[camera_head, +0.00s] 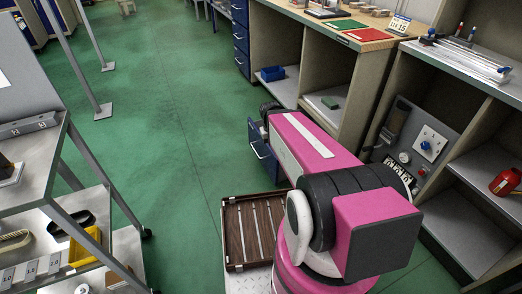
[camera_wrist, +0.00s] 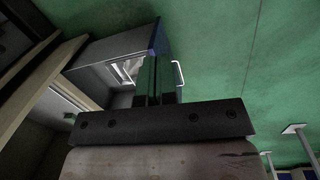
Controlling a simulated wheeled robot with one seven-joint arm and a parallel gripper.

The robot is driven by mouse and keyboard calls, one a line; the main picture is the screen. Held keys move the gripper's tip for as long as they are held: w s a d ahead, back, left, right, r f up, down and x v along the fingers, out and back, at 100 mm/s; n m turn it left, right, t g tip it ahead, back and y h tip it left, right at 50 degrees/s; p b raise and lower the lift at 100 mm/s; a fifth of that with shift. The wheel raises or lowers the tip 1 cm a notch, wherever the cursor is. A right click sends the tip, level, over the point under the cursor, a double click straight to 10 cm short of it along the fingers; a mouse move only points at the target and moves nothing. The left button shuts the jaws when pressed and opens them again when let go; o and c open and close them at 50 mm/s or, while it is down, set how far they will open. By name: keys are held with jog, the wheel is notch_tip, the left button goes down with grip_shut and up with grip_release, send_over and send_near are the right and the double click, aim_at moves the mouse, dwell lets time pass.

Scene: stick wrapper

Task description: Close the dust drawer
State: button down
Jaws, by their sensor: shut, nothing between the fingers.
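The dust drawer (camera_head: 262,152) is a dark blue drawer low by the bench cabinets, standing pulled out over the green floor, partly hidden behind my pink arm. In the wrist view I look at its open grey box (camera_wrist: 100,62), with the blue front's edge (camera_wrist: 159,38) and a pale handle (camera_wrist: 180,76) on the right. Something pale shows inside it. My gripper (camera_wrist: 157,65) is shut and empty, its dark fingers overlapping the drawer near its front. Whether they touch it I cannot tell. In the head view the gripper's tips are hidden by the arm.
Open cabinets (camera_head: 322,65) line the right side, with a blue bin (camera_head: 272,73) on a shelf. A brown slatted tray (camera_head: 235,235) is beside my arm's base. A metal shelf rack (camera_head: 30,185) stands at left. The green floor (camera_head: 165,110) between is clear.

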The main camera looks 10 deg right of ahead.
jog(key=w+f+n+g+h, duration=0.1)
jog(key=w+f+n+h, duration=0.4)
jog(key=w+f, duration=0.35)
jog(key=n+t+h, duration=0.6)
jog(key=n+h, duration=0.5)
jog(key=n, duration=0.4)
send_near(265, 145)
jog(key=x, duration=0.7)
jog(key=shift+w+d+f, duration=0.1)
jog(key=shift+w+d, duration=0.1)
jog(key=shift+d, duration=0.05)
jog(key=shift+d, duration=0.1)
